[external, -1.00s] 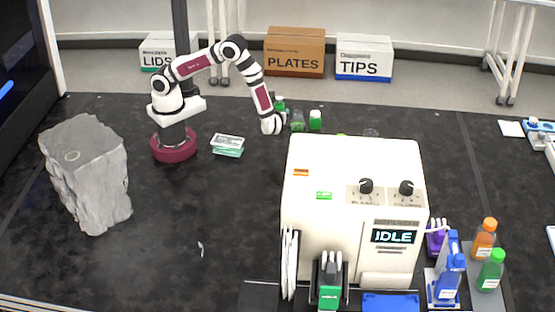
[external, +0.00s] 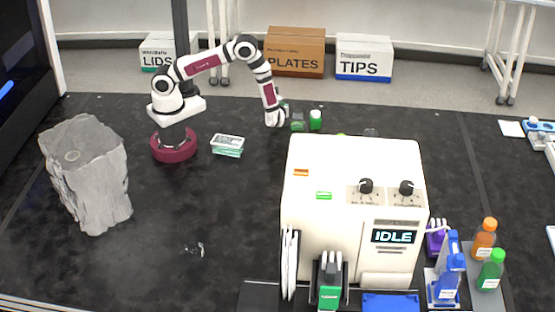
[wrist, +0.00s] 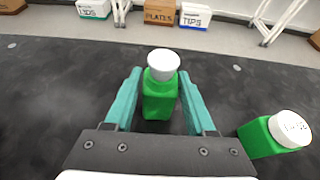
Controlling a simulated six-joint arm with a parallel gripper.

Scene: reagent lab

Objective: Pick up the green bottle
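A green bottle (wrist: 160,98) with a white cap stands upright between the teal fingers of my gripper (wrist: 160,85) in the wrist view. The fingers are open, one on each side, with narrow gaps to the bottle. A second green bottle (wrist: 270,138) with a white cap stands to the right, outside the fingers. In the external view, my gripper (external: 276,118) is low over the table behind the white machine. It mostly hides the bottle between its fingers. The second bottle (external: 316,121) shows to its right.
A dark greenish item (external: 297,122), unclear, lies between my gripper and the second bottle. The white machine (external: 350,160) stands in front.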

